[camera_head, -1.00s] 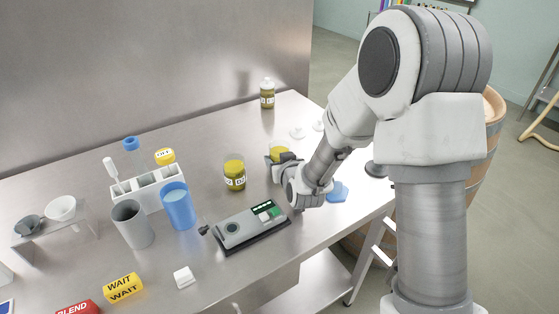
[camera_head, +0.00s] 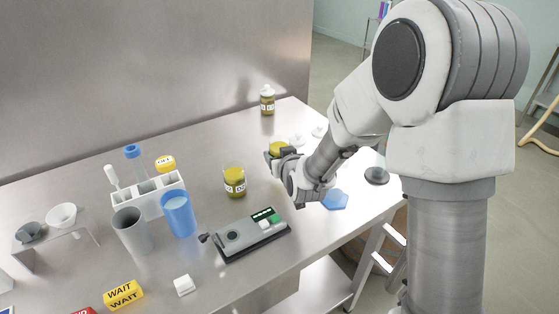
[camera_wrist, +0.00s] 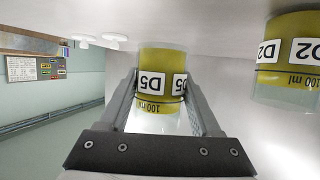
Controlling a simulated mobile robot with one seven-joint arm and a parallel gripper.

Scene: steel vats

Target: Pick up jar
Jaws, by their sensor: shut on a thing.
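The jar labelled D5 (camera_wrist: 160,65) is clear with yellow-green content, and sits between the two fingers of my gripper (camera_wrist: 163,88) in the wrist view, which is upside down. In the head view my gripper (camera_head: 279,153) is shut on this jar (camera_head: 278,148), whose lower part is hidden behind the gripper. It looks upright and slightly above the table. A similar jar labelled D2 (camera_head: 235,182) stands on the table to the left, and also shows in the wrist view (camera_wrist: 290,55). A third, capped jar (camera_head: 267,101) stands at the back.
A grey device (camera_head: 248,234) lies in front of my gripper. A blue piece (camera_head: 335,199) and white lids (camera_head: 297,139) lie to its right. A white rack (camera_head: 150,195), blue cup (camera_head: 178,213) and grey cup (camera_head: 132,231) stand left. Bare steel table lies behind the D2 jar.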

